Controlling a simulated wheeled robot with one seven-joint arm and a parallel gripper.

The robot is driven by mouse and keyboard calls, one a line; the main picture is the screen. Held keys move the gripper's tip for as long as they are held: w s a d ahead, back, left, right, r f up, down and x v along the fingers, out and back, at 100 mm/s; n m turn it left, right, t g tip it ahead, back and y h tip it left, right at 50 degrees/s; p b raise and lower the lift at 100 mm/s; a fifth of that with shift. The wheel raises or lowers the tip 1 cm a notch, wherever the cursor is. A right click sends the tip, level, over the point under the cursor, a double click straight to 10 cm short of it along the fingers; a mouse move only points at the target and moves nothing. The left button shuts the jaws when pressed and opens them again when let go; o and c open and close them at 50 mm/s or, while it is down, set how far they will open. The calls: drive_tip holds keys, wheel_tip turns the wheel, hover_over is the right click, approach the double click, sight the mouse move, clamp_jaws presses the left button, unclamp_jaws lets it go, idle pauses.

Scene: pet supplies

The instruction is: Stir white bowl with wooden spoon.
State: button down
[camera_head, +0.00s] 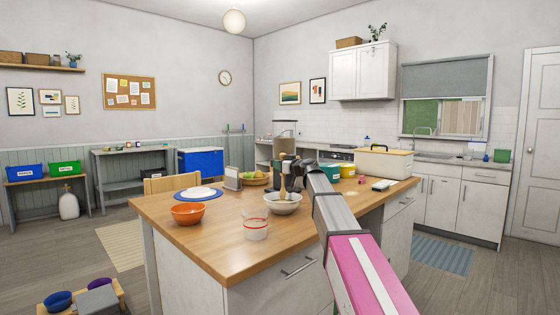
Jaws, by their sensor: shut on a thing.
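The white bowl (284,207) stands on the wooden-topped island, near the middle of the view. My gripper (285,185) is right above the bowl, pointing down, and is shut on the wooden spoon. The spoon is mostly hidden by my dark fingers and the bowl's rim, and I cannot tell how deep its end sits in the bowl. My arm reaches in from the lower right.

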drive_tip(key=shift+f, duration=2.15)
drive_tip(key=shift+s, duration=0.1)
